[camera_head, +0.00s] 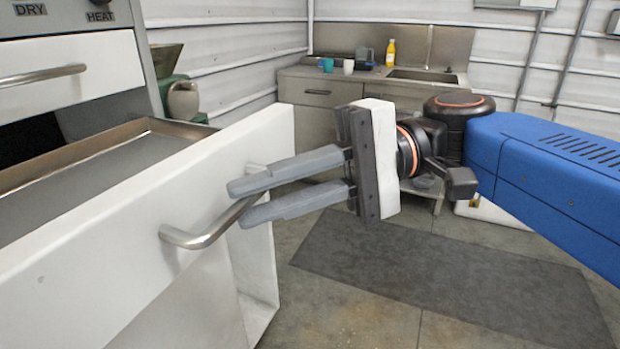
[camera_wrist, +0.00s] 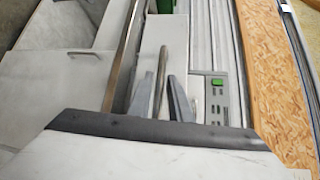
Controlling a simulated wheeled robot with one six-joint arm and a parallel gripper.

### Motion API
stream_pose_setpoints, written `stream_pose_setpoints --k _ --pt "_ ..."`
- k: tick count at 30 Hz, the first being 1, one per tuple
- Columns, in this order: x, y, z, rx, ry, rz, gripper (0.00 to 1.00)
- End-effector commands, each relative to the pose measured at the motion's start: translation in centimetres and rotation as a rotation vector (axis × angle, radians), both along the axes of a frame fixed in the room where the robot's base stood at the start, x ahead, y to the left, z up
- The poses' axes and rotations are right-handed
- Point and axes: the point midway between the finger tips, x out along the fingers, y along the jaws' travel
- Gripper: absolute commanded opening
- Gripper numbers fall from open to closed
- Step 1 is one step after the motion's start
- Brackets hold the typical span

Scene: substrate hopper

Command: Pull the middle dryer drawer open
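The dryer (camera_head: 75,18) stands at the left, marked DRY and HEAT. Below its closed upper drawer (camera_head: 75,75), the middle drawer (camera_head: 90,245) stands well out, and its metal-rimmed tray (camera_head: 60,165) shows behind the white front. Its bar handle (camera_head: 190,238) passes between the fingers of my gripper (camera_head: 240,204). In the wrist view, the handle (camera_wrist: 164,55) also lies between the fingertips (camera_wrist: 162,78), with both fingers close against it. My gripper appears shut on the bar. The exact contact is partly hidden.
A white panel (camera_head: 258,275) stands below the drawer front. A counter with a sink (camera_head: 425,76), an orange bottle (camera_head: 391,53) and cups is at the back. A dark mat (camera_head: 450,275) lies on open floor at the right.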

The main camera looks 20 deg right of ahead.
Motion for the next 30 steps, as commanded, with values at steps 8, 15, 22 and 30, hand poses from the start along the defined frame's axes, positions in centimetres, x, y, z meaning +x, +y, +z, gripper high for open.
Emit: stream_pose_setpoints --k 8,15,22,30 --pt "0.3 -1.6 0.2 -0.001 0.001 -0.004 0.18" --pt "0.3 -2.9 0.4 0.001 0.001 -0.003 0.18" --pt "0.5 -4.2 0.6 -0.001 0.002 -0.003 0.18" --pt "0.5 -5.0 0.7 0.0 0.001 -0.001 0.18"
